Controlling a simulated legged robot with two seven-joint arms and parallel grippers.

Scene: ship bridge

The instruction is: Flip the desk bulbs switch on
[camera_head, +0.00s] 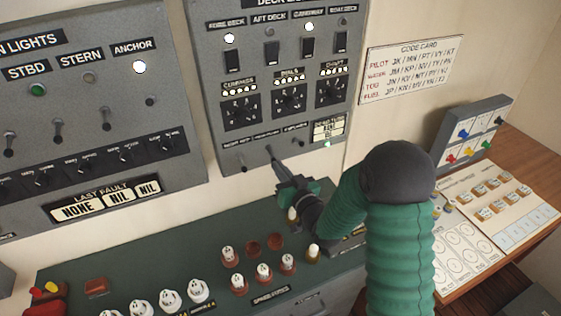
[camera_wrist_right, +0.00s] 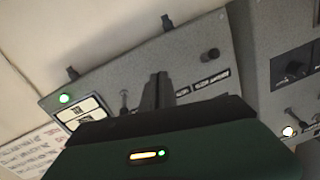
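The grey deck lights panel (camera_head: 215,112) has a row of small toggle switches along its bottom edge, with labels too small to read. The left toggle (camera_head: 241,167) and the right toggle (camera_head: 298,148) show; the middle one is hidden behind my gripper. I cannot tell which is the desk bulbs switch. My right gripper (camera_head: 273,156) is at the middle of this row, its fingers close together. In the wrist view its fingers (camera_wrist_right: 158,90) point at the panel, beside one toggle (camera_wrist_right: 123,102). Contact cannot be told. My left gripper is not in view.
A green lamp (camera_head: 327,143) glows beside the right toggle. Below is a green desk (camera_head: 200,262) with several bulbs in sockets. The nav lights panel (camera_head: 95,100) is at left. A code card (camera_head: 412,68) and a small switch box (camera_head: 470,135) are at right.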

